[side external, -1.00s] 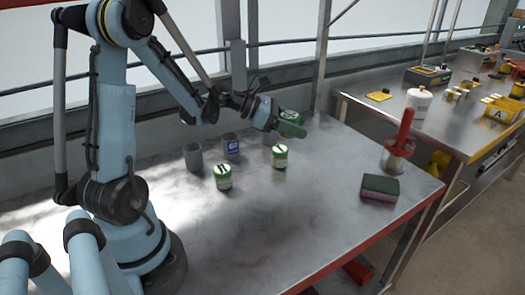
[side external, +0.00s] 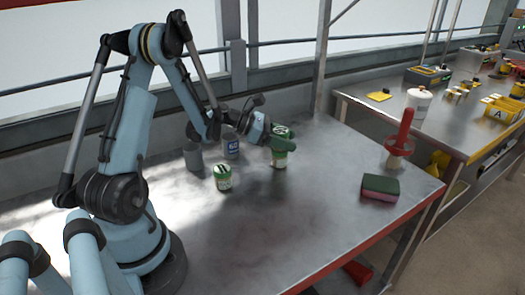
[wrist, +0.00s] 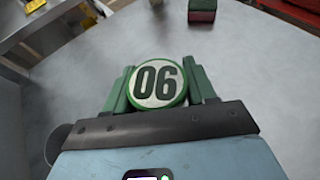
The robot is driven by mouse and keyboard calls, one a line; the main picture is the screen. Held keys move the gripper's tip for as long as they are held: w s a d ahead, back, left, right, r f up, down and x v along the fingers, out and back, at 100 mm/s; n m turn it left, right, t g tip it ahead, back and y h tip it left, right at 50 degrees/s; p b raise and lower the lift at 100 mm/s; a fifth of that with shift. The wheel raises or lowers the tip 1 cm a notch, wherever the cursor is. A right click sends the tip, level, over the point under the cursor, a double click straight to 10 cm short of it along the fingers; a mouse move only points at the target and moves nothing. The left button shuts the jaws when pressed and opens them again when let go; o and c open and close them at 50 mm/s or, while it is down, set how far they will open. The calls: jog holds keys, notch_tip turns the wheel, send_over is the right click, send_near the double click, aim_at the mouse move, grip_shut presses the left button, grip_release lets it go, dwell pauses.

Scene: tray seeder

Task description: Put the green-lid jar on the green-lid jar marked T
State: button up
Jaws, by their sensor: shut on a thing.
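My gripper (side external: 283,143) has green fingers and is shut on a green-lid jar (wrist: 157,82) whose lid reads 06 in the wrist view. In the side view that lid (side external: 284,130) shows just above the fingers, which hide the jar's body. Directly below stands a second green-lid jar (side external: 279,162), its lid mostly covered. I cannot tell whether the two jars touch. A third green-lid jar (side external: 223,178) stands upright to the left. The lid marks of both standing jars are too small to read, so I cannot tell which is marked T.
A grey cup (side external: 193,155) and a cup with a blue label (side external: 231,146) stand behind the left jar. A green and pink sponge (side external: 380,188) and a red-handled tool (side external: 401,142) are at the right. The table's front (side external: 270,240) is clear.

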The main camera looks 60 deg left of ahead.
jog(key=shift+f, duration=0.1)
jog(key=o, duration=1.1)
jog(key=v, duration=1.2)
jog(key=s+d+r+m+g+y, duration=0.1)
jog(key=d+m+y, duration=0.1)
jog(key=d+m, duration=0.5)
jog(key=s+d+r+m+g+y, duration=0.1)
jog(key=s+d+m+y, duration=0.1)
jog(key=d+m, duration=0.5)
jog(key=s+d+r+m+g+y, duration=0.1)
jog(key=d+m, duration=0.6)
jog(key=m, duration=0.8)
jog(key=shift+s+d+r+g+y, duration=0.1)
jog(key=shift+s+g+y, duration=0.15)
jog(key=shift+y, duration=0.35)
jog(key=shift+s+d+g+y, duration=0.1)
jog(key=shift+s+g+y, duration=0.15)
jog(key=shift+y, duration=0.35)
